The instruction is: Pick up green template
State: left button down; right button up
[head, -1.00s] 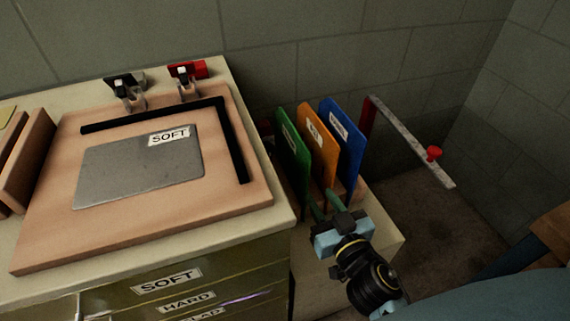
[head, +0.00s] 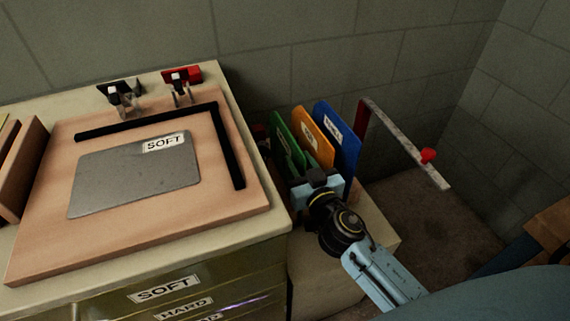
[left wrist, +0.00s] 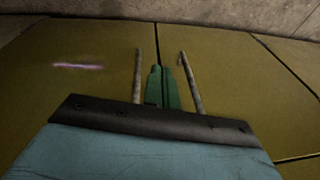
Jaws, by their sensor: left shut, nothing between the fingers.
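The green template (head: 287,140) stands upright at the left of a row of three, beside the orange template (head: 316,135) and the blue template (head: 340,140). My right gripper (head: 316,180) is at the lower front of the green and orange templates and covers their lower parts. My left gripper (left wrist: 163,88) shows only in the left wrist view, shut and empty in front of olive drawer fronts.
The workbench (head: 255,228) is left of the templates, with a wooden board (head: 110,235) bearing a grey sheet (head: 130,183). A low pale stand (head: 375,235) is under the templates. A speckled bar with a red knob (head: 428,156) sticks out at right.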

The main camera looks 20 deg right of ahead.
aim_at(283, 144)
jog(key=shift+w, duration=1.35)
jog(key=shift+c, duration=0.3)
grip_shut()
